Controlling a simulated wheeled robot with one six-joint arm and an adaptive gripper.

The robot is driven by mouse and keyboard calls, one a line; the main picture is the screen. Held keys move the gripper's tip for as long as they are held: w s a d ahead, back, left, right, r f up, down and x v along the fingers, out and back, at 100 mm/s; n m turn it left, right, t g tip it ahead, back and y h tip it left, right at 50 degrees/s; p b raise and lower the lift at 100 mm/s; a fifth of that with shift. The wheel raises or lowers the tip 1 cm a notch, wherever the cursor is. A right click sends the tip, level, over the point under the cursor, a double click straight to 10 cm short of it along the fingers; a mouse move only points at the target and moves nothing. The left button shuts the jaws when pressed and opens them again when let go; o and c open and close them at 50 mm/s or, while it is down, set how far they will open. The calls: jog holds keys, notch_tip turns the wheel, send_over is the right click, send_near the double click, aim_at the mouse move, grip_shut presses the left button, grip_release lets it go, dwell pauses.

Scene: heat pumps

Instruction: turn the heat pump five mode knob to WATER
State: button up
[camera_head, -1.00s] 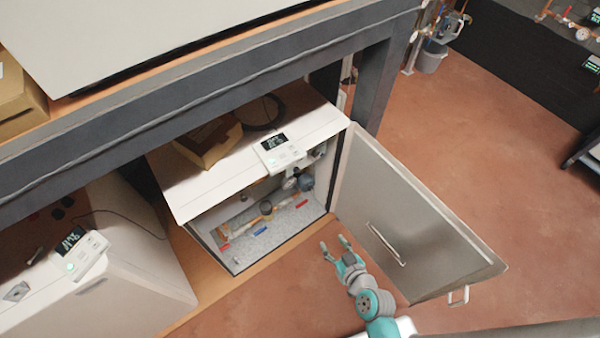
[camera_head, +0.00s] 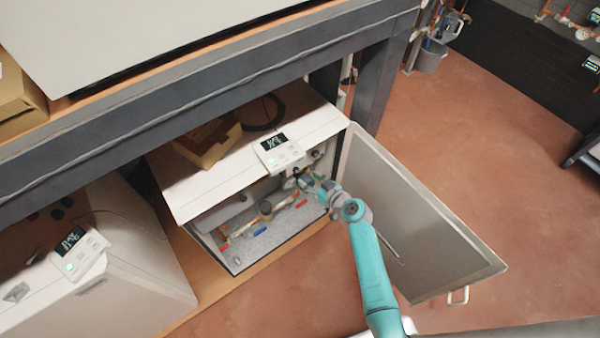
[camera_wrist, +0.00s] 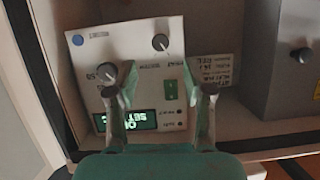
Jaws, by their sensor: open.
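My gripper (camera_head: 308,181) reaches into the open heat pump cabinet (camera_head: 262,215), near its upper right inside. In the wrist view, my gripper (camera_wrist: 158,78) is open and empty. Beyond its fingers is a pale control panel (camera_wrist: 118,50) with two knobs. One knob (camera_wrist: 107,73) lies by the left finger, which partly covers it; contact cannot be told. The other knob (camera_wrist: 160,43) is farther up, between the finger lines. The panel also has a blue button (camera_wrist: 77,40), a green switch (camera_wrist: 171,90) and a lit display (camera_wrist: 130,121). I cannot read which knob is the mode knob.
The cabinet door (camera_head: 425,225) stands open at right, close to my arm. Pipes and valves (camera_head: 266,210) fill the cabinet's lower part. A white controller (camera_head: 278,155) sits on top. In the wrist view, a grey box (camera_wrist: 283,70) with a black knob is at right.

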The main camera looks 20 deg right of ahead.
aim_at(297, 171)
jog(key=x, duration=0.6)
jog(key=shift+w+a+f, duration=0.15)
jog(key=shift+w+f, duration=0.05)
jog(key=shift+w, duration=0.1)
grip_shut()
